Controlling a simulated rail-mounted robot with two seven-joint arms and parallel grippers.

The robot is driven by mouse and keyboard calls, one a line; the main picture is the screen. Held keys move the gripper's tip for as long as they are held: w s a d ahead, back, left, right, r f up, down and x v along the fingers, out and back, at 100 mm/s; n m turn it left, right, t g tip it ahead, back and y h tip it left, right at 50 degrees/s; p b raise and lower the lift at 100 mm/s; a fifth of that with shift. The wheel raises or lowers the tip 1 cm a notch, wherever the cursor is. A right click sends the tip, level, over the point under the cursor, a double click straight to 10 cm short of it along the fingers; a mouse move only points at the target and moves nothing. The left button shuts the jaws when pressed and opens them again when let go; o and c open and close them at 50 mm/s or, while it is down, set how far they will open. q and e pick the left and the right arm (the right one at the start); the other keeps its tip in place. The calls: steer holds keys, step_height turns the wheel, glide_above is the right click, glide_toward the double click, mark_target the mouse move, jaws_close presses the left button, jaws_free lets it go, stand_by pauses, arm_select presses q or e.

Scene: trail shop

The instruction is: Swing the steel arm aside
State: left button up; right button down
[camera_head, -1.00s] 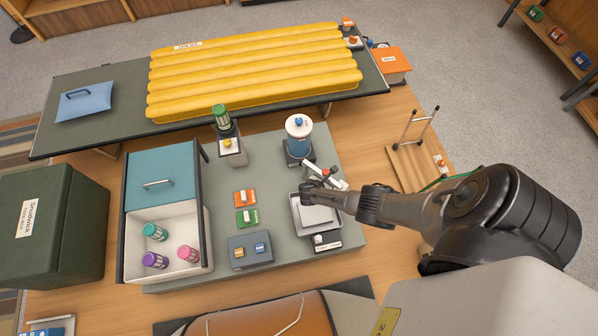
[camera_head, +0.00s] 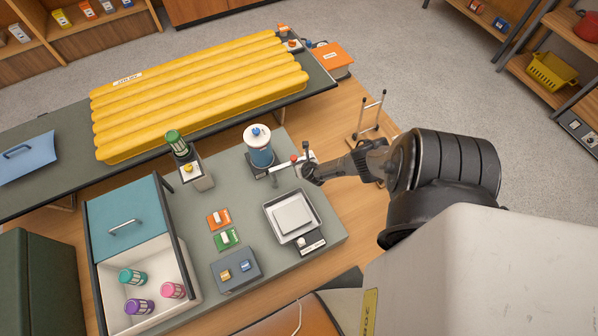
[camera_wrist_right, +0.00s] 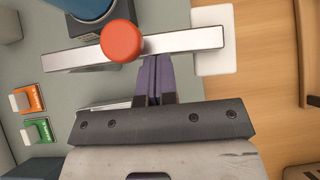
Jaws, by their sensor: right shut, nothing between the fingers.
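The steel arm (camera_wrist_right: 190,44) is a flat bright bar with a red knob (camera_wrist_right: 123,42) on top. In the head view the steel arm (camera_head: 283,165) reaches right from beside the blue canister (camera_head: 261,155), clear of the scale's pan (camera_head: 293,214). My right gripper (camera_head: 308,174) is shut and empty at the bar's near side. In the right wrist view its fingertips (camera_wrist_right: 152,62) meet the bar's edge, right of the knob; whether they press on it I cannot tell. My left gripper is not in view.
An orange block (camera_head: 219,219) and a green block (camera_head: 227,239) lie left of the scale. A white bin (camera_head: 190,290) with several jars stands further left. The yellow pad (camera_head: 200,95) lies behind.

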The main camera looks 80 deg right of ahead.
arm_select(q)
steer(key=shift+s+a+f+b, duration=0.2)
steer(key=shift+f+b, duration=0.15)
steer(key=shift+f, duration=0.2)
arm_select(e)
steer(key=shift+w+d+n+t+y, duration=0.1)
steer(key=shift+d+n+t+y, duration=0.2)
steer(key=shift+d+n+t, duration=0.15)
steer(key=shift+f, duration=0.1)
arm_select(q)
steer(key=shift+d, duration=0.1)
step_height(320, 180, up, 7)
steer(key=p, duration=0.7)
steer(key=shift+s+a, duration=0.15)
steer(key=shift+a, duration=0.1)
arm_select(e)
steer(key=a+f+v, duration=0.1)
steer(key=v, duration=1.2)
steer(key=shift+s+a+f, duration=0.35)
steer(key=shift+s+f, duration=0.05)
steer(key=shift+f, duration=0.05)
